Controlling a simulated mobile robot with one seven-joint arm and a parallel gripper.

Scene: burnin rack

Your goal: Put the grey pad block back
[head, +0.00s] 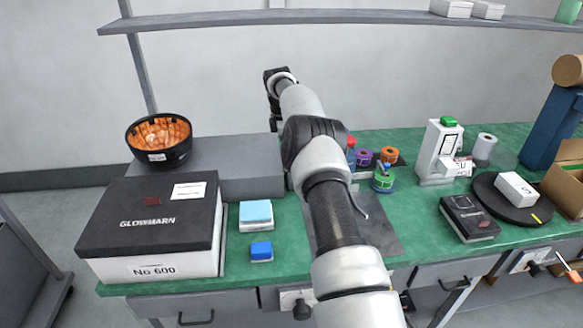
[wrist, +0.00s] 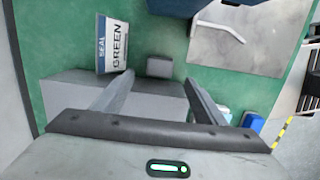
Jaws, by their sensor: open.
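A small grey block (wrist: 159,67), which looks like the grey pad block, sits on the green worktop in the wrist view. It lies just beyond the grey riser and right of a box labelled SEAL GREEN (wrist: 113,45). My gripper (wrist: 157,79) is open and empty. Its two fingers spread to either side of the block in the picture; I cannot tell the height between them. In the head view my arm reaches over the bench to the back, and the dark wrist end (head: 280,76) shows. The grey block cannot be made out there.
The grey riser (head: 235,172) carries a dark bowl (head: 159,140). The GLOWMARN box (head: 150,225), a light blue pad (head: 256,212) and a blue block (head: 261,251) stand at front left. Tape rolls (head: 383,179), a white dispenser (head: 437,150) and a turntable (head: 490,188) stand to the right.

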